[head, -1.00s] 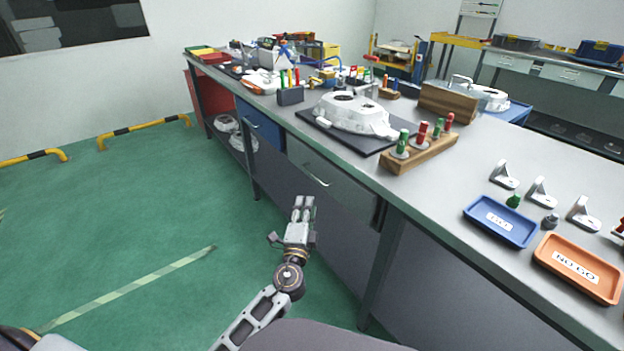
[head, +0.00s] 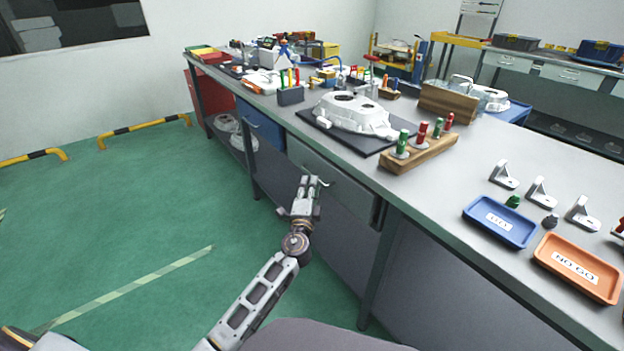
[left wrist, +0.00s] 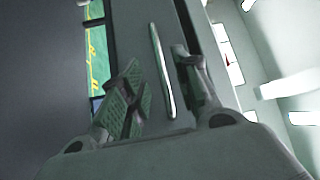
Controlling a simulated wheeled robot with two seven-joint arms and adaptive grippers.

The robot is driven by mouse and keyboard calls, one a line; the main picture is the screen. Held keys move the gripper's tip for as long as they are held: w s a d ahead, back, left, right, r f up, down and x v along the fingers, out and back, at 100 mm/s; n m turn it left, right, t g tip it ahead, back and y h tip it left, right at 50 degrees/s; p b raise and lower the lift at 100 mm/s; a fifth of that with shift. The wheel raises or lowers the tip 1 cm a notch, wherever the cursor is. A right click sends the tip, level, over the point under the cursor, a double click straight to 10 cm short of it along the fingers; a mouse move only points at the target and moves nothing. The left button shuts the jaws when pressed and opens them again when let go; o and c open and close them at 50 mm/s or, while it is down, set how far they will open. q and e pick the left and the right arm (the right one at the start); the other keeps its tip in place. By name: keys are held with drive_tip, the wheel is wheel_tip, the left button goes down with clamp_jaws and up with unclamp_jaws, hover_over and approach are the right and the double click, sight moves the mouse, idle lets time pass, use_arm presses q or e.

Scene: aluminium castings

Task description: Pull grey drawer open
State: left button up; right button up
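The grey drawer (head: 350,192) sits under the workbench top and looks shut. Its bar handle (head: 325,183) is partly hidden by my left gripper in the head view. My left gripper (head: 309,181) is open in front of the drawer, with its fingertips at the handle. In the left wrist view, the pale handle (left wrist: 162,70) runs lengthwise between the two parted fingers of the gripper (left wrist: 162,88). I cannot tell whether either finger touches it. My right gripper is in neither view.
The workbench (head: 460,195) carries a white casting (head: 352,115) on a dark mat, a wooden block with gauges (head: 420,154), a blue tray (head: 500,222) and an orange tray (head: 578,268). A blue drawer (head: 262,125) is left of the grey one.

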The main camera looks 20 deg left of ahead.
use_arm(q)
drive_tip(key=shift+w+a+r, duration=0.15)
drive_tip(key=shift+w, duration=0.9)
drive_tip(key=shift+w+a+r, duration=0.15)
drive_tip(key=shift+w, duration=0.85)
clamp_jaws()
